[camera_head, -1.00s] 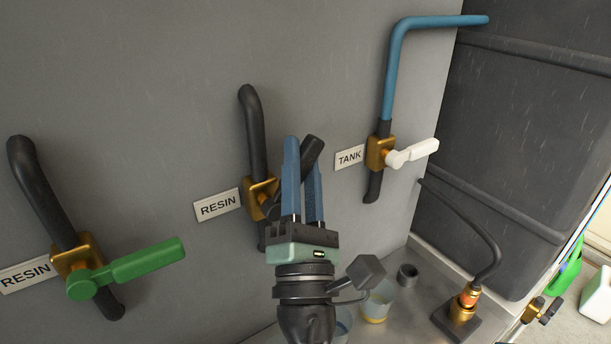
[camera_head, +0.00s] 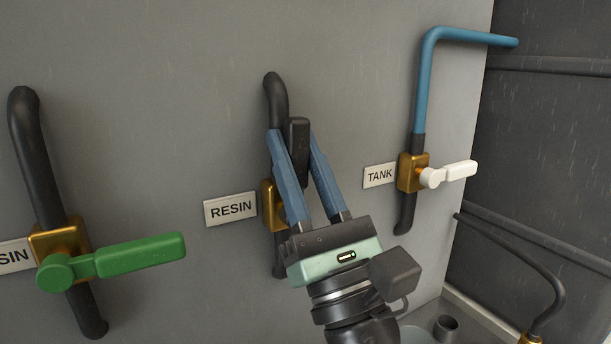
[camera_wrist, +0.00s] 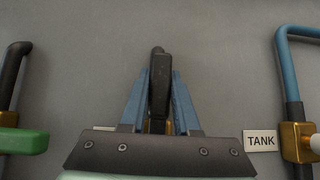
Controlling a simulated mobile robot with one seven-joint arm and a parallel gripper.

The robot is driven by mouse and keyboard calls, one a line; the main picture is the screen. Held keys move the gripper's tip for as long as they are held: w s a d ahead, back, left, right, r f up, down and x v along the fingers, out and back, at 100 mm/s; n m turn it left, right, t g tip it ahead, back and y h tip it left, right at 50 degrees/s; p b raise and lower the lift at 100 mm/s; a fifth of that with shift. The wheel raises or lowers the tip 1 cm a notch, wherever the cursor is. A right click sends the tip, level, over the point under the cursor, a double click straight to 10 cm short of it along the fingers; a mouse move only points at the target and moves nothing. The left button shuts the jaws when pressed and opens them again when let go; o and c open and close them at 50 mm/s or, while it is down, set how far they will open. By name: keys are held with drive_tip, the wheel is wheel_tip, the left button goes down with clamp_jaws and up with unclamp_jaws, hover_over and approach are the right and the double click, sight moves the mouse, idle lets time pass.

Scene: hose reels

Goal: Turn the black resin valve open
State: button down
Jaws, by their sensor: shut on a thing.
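The black resin valve handle (camera_head: 298,146) points nearly straight up, in line with its dark pipe. Its brass body (camera_head: 270,205) is on the grey wall beside a RESIN label (camera_head: 230,209), partly hidden by my fingers. My gripper (camera_head: 294,138) has its blue fingers on both sides of the handle and is shut on it. In the wrist view the black handle (camera_wrist: 159,85) stands upright between the two fingers (camera_wrist: 159,80). The lower end of the handle and its pivot are mostly hidden.
A green-handled resin valve (camera_head: 140,256) is to the left, its handle reaching sideways. A white-handled valve (camera_head: 455,172) with a TANK label (camera_head: 380,175) and a blue pipe (camera_head: 424,90) is to the right. A dark tank (camera_head: 545,150) stands at the far right.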

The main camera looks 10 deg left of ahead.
drive_tip(key=shift+s+a+n+g+y, duration=0.1)
drive_tip(key=shift+a+n+g+y, duration=0.1)
drive_tip(key=shift+n+g+y, duration=0.35)
drive_tip(key=c, duration=0.6)
unclamp_jaws()
drive_tip(key=shift+c, duration=0.2)
drive_tip(key=b+v, duration=0.3)
drive_tip(key=v, duration=1)
drive_tip(key=shift+b, duration=0.3)
drive_tip(key=shift+f, duration=0.15)
